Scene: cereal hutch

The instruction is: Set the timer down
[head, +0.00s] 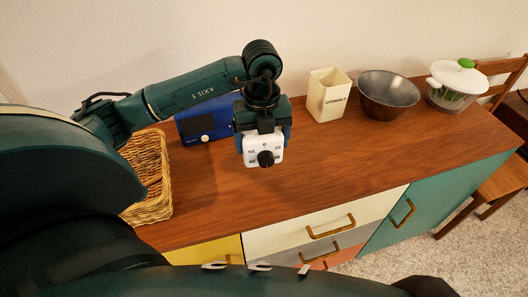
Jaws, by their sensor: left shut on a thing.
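The timer (264,144) is a small white block with a black dial and dark markings on its face. My left gripper (263,128) points down from above and is shut on the timer's upper part. The timer appears over the wooden top of the hutch (290,192); I cannot tell whether its lower edge touches the wood. The gripper hides the timer's top. My right gripper is not in view.
A wicker basket (152,205) stands at the left and a blue box (203,124) behind the gripper. A cream utensil holder (329,96), a dark metal bowl (388,95) and a salad spinner (457,85) stand along the back right. The middle and front right of the top are clear.

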